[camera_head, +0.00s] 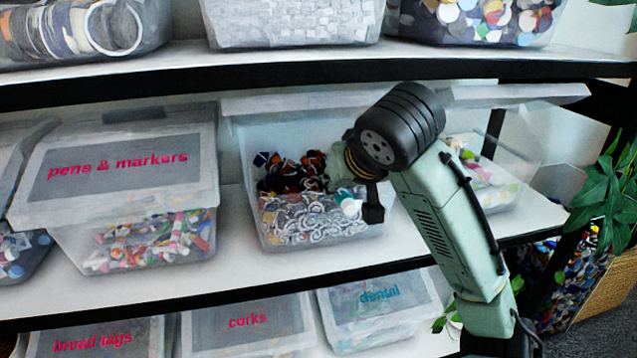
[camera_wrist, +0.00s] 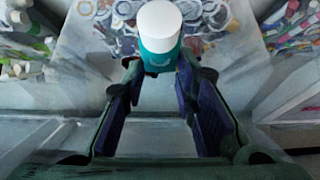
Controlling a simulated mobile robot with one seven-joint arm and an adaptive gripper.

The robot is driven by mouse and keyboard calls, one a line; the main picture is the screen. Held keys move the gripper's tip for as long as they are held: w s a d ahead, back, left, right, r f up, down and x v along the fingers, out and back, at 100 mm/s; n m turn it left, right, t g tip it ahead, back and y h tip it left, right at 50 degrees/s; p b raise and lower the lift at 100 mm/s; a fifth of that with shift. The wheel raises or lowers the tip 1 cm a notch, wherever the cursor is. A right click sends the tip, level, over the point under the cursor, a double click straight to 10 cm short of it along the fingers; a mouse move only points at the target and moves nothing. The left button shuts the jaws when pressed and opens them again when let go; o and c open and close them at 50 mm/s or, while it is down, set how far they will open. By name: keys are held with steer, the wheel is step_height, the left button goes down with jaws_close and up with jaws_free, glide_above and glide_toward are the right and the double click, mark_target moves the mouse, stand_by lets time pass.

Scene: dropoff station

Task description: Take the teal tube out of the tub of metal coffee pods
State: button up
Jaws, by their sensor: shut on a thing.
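The tub (camera_head: 290,135) stands on the middle shelf, clear-walled, with silvery metal pods in front and dark and reddish ones behind. My gripper (camera_head: 362,203) reaches into the tub's right side, partly hidden by my arm. In the wrist view, my gripper (camera_wrist: 160,76) is shut on the teal tube (camera_wrist: 158,60), which has a white cap and lies between the fingertips. The tube's white end (camera_head: 351,207) shows in the head view close to the silvery pods. I cannot tell whether the tube touches the pods.
A lidded pens and markers bin (camera_head: 150,232) stands left of the tub. Another open bin (camera_head: 510,150) of small pieces stands to the right, behind my arm. A shelf edge (camera_head: 300,85) runs above. A leafy plant (camera_head: 605,185) is at the far right.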

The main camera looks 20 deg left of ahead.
steer(key=s+d+p, duration=0.4)
steer(key=s+d, duration=0.3)
steer(key=s, duration=0.3)
steer(key=shift+s+p, duration=0.3)
steer(key=shift+s+d+f, duration=0.1)
steer(key=shift+d, duration=0.05)
stand_by(0.5)
